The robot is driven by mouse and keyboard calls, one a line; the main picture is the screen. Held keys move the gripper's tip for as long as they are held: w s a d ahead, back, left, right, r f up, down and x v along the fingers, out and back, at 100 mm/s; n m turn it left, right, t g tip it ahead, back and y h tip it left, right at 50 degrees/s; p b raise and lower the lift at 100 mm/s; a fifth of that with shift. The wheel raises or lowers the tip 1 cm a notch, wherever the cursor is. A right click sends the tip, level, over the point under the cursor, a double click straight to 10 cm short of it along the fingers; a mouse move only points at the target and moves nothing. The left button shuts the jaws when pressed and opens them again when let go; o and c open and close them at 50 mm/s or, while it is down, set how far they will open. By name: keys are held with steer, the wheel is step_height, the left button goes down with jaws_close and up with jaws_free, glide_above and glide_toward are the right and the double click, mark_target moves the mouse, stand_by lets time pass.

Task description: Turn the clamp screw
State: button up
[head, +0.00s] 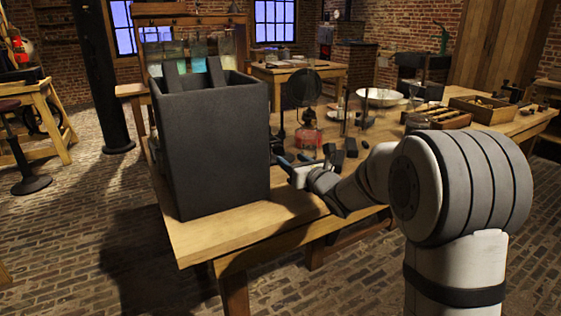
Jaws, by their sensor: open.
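My gripper (285,163) is at the right side of a tall dark grey open-topped box (212,150) on the wooden table. Its fingers are small and dark here, and it looks empty. My arm reaches in from the right, low over the table's front edge. I cannot make out a clamp screw in this view; it may be too small to tell or hidden by the box or my arm. I cannot tell whether the gripper touches the box.
The wooden table (215,238) is bare along its front left edge. A black post (95,75) stands at left.

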mark_target(280, 150)
steer(key=x, duration=0.7)
steer(key=shift+w+a, duration=0.1)
steer(key=shift+w, duration=0.05)
steer(key=c, duration=1)
